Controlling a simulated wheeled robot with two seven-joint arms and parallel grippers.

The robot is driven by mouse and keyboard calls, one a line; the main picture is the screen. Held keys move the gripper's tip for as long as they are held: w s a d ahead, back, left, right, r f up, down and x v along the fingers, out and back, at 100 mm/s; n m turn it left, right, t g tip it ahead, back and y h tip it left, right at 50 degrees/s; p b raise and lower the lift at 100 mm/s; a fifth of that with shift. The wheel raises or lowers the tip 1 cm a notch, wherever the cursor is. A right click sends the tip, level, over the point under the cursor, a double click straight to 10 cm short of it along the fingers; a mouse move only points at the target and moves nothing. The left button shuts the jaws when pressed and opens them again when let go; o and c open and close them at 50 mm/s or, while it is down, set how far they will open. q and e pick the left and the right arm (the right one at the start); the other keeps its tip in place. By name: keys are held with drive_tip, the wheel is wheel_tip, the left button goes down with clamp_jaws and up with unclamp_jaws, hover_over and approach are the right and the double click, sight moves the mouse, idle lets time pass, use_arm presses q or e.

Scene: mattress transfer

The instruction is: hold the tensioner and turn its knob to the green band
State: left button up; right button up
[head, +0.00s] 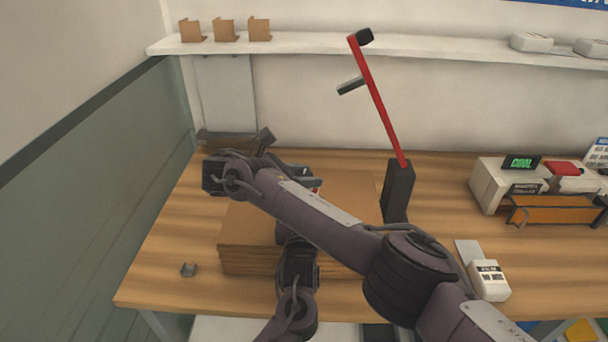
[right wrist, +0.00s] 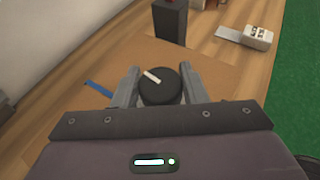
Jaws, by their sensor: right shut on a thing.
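The tensioner's round black knob (right wrist: 162,90) shows in the right wrist view, with a white pointer mark on its top, tilted towards the upper left. My right gripper (right wrist: 159,76) is shut on the knob, one grey finger on each side. In the head view my right forearm crosses over the cardboard, and only small dark and red parts near the tensioner (head: 316,184) show past it. My left arm comes up from below; its gripper is mostly hidden behind my right forearm, so its fingers cannot be seen. No green band can be made out.
A stack of brown cardboard (head: 240,258) lies on the wooden table (head: 170,255). A black post (head: 397,190) with a red arm stands right of it. A white box device (head: 488,280) and a machine reading COOL (head: 495,185) are further right. A small grey clip (head: 189,269) lies front left.

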sight(304, 173)
drive_tip(key=o, duration=1)
wheel_tip(304, 173, up, 10)
drive_tip(key=shift+w+f, duration=0.1)
drive_tip(key=shift+c, duration=0.3)
